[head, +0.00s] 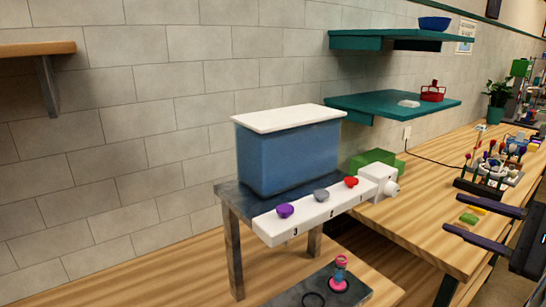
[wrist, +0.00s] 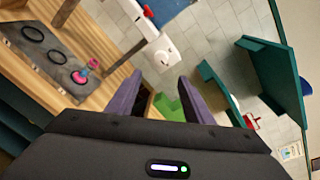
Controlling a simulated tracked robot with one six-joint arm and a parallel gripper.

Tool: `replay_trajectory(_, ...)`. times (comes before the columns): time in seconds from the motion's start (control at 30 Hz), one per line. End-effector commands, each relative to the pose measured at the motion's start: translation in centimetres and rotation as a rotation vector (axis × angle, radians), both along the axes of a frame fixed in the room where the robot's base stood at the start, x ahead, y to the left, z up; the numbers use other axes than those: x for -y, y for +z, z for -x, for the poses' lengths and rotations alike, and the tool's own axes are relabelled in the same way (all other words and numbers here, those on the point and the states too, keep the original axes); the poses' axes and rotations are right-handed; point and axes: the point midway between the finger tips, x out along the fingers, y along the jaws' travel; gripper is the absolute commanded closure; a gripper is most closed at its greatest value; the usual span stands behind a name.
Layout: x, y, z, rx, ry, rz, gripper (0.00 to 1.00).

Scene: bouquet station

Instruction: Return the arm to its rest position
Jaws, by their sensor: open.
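My gripper (head: 486,223) is at the right edge in the head view, with its two dark purple fingers spread apart and nothing between them. It also shows in the wrist view (wrist: 160,88), again open and empty. It is in the air in front of the wooden bench and touches nothing that I can see. Most of the arm behind the gripper is out of the picture in the head view.
A blue tank (head: 288,158) with a white lid stands on a small grey table (head: 236,210), behind a white strip with purple, grey and red knobs. A wooden bench (head: 425,235) carries a flower rack (head: 485,185). Teal shelves (head: 390,104) hang on the wall. A pink-based item (head: 339,280) stands on a dark board.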

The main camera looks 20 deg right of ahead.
Motion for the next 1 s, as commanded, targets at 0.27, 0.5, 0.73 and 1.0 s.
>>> replay_trajectory(0.27, -3.0, -1.3, -1.9, -0.079, 0.059, 0.051, 0.53)
replay_trajectory(0.5, -9.8, -4.7, -4.9, -0.257, 0.197, 0.21, 0.53)
replay_trajectory(0.73, -15.5, -7.8, -5.9, -0.402, 0.323, 0.42, 0.53)
replay_trajectory(1.0, -20.2, -10.5, -5.6, -0.511, 0.454, 0.717, 0.53)
